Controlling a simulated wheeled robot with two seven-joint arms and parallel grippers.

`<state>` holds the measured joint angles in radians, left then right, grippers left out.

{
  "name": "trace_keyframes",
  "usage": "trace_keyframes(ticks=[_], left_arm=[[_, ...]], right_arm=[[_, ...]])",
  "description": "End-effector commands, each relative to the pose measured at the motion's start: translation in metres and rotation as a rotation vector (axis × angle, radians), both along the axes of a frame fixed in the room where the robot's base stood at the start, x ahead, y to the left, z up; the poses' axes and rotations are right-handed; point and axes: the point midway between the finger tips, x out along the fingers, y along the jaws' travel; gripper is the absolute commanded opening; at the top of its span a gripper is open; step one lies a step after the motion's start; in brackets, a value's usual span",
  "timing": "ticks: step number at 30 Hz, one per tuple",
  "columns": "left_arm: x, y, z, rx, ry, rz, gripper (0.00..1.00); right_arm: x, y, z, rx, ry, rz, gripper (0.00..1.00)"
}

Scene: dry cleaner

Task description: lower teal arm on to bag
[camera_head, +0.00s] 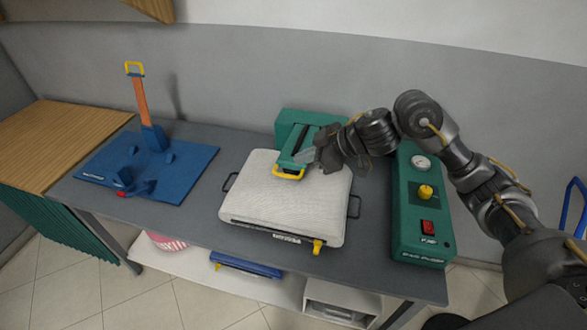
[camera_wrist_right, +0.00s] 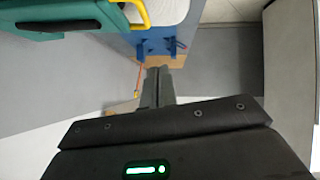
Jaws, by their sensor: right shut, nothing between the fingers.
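The teal arm (camera_head: 294,154), with a yellow handle (camera_head: 288,175) at its front end, reaches from a teal housing at the back over the white bag (camera_head: 270,205). I cannot tell whether its underside touches the bag. My right gripper (camera_head: 308,157) is just right of the arm, close to the handle; contact is unclear. In the right wrist view its fingers (camera_wrist_right: 158,88) are together and empty. The teal arm (camera_wrist_right: 60,22) and yellow handle (camera_wrist_right: 128,16) show there at the upper left, beside the fingers. My left gripper is not in view.
A teal control box (camera_head: 418,205) with a gauge, yellow knob and red switch stands right of the bag, below my right arm. A blue board (camera_head: 180,180) with an upright orange-and-blue lever (camera_head: 144,105) lies left. Bare grey table separates board and bag. The wall is close behind.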

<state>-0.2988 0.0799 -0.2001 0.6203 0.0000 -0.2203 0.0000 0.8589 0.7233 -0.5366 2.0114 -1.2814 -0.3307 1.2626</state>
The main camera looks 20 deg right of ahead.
Motion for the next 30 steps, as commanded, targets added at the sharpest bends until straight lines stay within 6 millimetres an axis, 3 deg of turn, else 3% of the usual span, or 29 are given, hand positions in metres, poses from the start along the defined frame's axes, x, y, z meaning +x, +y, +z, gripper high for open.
trace_keyframes(ticks=[3, 6, 12, 19, 30], left_arm=[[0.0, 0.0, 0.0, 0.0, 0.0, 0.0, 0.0], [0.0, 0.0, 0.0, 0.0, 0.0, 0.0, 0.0], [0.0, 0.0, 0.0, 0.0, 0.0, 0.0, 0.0], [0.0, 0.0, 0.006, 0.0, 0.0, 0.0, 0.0], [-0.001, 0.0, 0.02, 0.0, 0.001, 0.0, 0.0]], right_arm=[[0.002, -0.025, 0.019, -0.036, 0.069, -0.016, 0.0], [0.0, -0.037, 0.026, -0.049, 0.111, -0.028, 0.0], [-0.001, -0.041, 0.028, -0.053, 0.132, -0.033, 0.0], [0.008, -0.028, 0.014, -0.051, 0.132, -0.032, 0.0], [0.041, 0.015, -0.038, -0.05, 0.131, -0.032, 0.0]])
